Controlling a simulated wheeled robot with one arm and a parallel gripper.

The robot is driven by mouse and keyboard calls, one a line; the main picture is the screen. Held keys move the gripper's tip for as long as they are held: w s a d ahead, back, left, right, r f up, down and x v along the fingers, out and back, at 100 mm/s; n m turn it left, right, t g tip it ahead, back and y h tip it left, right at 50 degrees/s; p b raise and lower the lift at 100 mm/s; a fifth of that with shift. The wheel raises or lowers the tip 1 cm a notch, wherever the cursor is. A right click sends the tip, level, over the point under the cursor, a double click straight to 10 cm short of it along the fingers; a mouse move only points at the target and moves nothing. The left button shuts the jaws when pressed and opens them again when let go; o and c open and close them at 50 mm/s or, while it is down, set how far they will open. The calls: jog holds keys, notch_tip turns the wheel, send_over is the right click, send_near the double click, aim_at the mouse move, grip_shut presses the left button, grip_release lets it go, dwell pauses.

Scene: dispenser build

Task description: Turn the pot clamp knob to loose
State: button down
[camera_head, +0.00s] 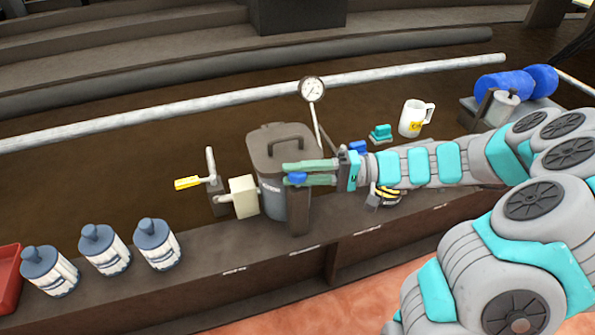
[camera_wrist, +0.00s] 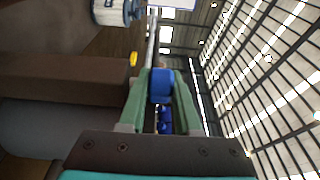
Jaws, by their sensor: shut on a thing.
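The grey pot (camera_head: 270,185) with a dark handled lid (camera_head: 283,146) stands on the bench. My gripper (camera_head: 284,174) reaches in from the right, with its green fingers at the pot's right side. It is shut on a small blue knob (camera_head: 296,179) above a dark upright post (camera_head: 299,216) against the pot. In the wrist view the blue knob (camera_wrist: 162,85) sits between the two fingertips. The fingers partly cover the knob in the head view, and its turned position cannot be read.
A dial gauge (camera_head: 312,89) on a stem rises behind the pot. A yellow-handled lever (camera_head: 187,183) and beige box (camera_head: 244,196) are left of it. Three blue-capped bottles (camera_head: 104,250) stand at front left. A white mug (camera_head: 411,118) and teal object (camera_head: 380,134) are behind my arm.

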jog(key=n+g+h, duration=0.1)
jog(key=n+g, duration=0.1)
jog(key=g, duration=0.1)
jog(key=n+g, duration=0.3)
jog(key=g, duration=0.1)
jog(key=shift+f+h, duration=0.1)
jog(key=shift+h, duration=0.3)
jog(key=shift+g, duration=0.5)
jog(key=c, duration=0.9)
grip_release()
